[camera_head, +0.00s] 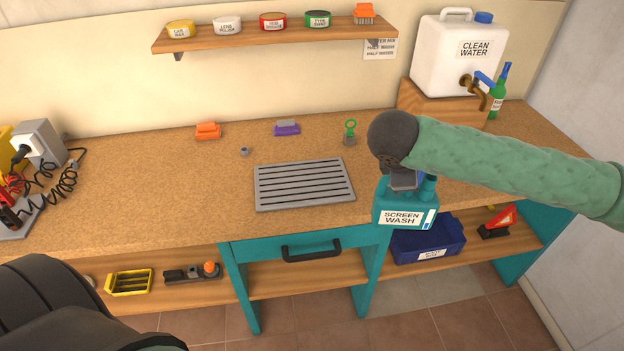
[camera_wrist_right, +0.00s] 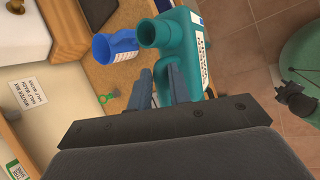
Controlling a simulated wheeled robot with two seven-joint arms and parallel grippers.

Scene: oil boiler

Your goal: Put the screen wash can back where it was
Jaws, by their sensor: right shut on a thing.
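The screen wash can (camera_head: 405,214) is teal with a white label. In the head view it hangs at the bench's front edge, right of the grey grate, above the blue bin. My right gripper (camera_head: 404,178) is shut on its upper part, largely hidden by my wrist. In the right wrist view the can (camera_wrist_right: 189,45) is between my right gripper's fingers (camera_wrist_right: 160,85), its open round spout showing. I cannot tell whether it touches the bench edge. My left gripper is out of view.
A grey grate (camera_head: 304,184) lies on the workbench (camera_head: 120,180). A blue bin (camera_head: 428,238) and a red warning triangle (camera_head: 500,220) sit on the lower shelf. A blue labelled cup (camera_wrist_right: 115,47) is close to the can. The clean water tank (camera_head: 455,55) stands at the back right.

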